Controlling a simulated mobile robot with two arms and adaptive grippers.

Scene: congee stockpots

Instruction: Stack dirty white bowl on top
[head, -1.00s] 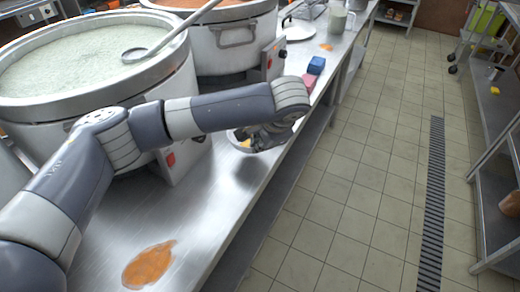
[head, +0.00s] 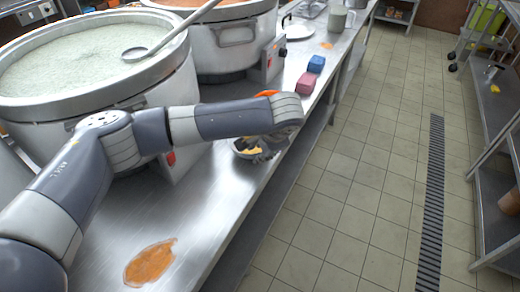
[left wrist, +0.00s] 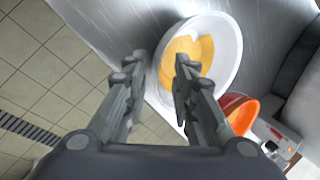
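A white bowl (head: 240,147) with orange-yellow residue inside sits on the steel counter near its front edge, partly hidden by my left arm. In the left wrist view the bowl (left wrist: 229,58) lies just beyond the fingertips. My left gripper (left wrist: 161,57) is open and empty. Its fingers are apart, with the near rim of the bowl between them in the picture; one finger overlaps the bowl's inside, the other is outside it. Contact cannot be told. An orange bowl-like object (left wrist: 238,110) stands beside the white bowl; only a sliver shows behind my arm in the head view (head: 266,93). My right gripper is not in view.
Large stockpots (head: 110,98) stand along the back of the counter, the near one with a ladle (head: 150,52). A pink sponge (head: 305,84) and a blue one (head: 316,64) lie farther along. An orange spill (head: 150,262) marks the clear near counter.

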